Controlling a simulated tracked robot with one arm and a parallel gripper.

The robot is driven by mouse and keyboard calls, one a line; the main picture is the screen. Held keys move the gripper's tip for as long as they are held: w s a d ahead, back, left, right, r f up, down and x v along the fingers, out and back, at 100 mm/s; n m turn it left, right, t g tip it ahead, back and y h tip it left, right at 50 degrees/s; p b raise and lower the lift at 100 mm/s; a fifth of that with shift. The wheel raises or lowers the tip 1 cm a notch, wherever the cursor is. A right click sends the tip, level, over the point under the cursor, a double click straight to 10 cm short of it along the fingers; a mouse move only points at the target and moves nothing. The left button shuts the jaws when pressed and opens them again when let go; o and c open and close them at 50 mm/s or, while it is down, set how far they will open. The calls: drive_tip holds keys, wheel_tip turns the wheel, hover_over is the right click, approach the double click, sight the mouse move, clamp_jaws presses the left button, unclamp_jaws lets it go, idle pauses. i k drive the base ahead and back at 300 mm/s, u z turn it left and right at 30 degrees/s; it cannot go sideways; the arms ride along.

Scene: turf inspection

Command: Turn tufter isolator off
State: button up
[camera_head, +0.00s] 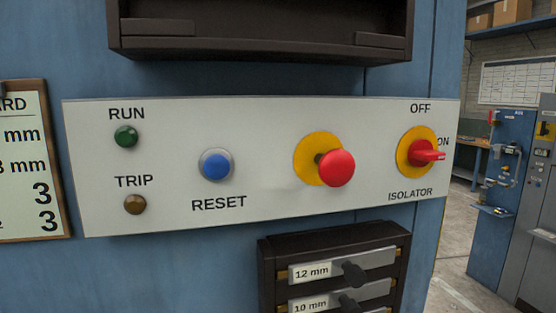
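The isolator (425,152) is a red rotary handle on a round yellow plate at the right end of a pale control panel (270,120). OFF is printed above it, ON at its right and ISOLATOR below. The handle lies roughly level and points right, toward ON. My gripper is not in this view.
Left of the isolator is a red mushroom button (337,168) on a yellow disc. A blue RESET button (215,165), a green RUN lamp (125,136) and a brown TRIP lamp (135,204) are further left. A dark rack (335,268) with labelled gauges and black knobs sits below the panel.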

sight(422, 152)
drive_tip(key=k, duration=0.5)
drive_tip(key=z, duration=1.4)
drive_tip(key=i, duration=1)
drive_tip(key=u, duration=1.85)
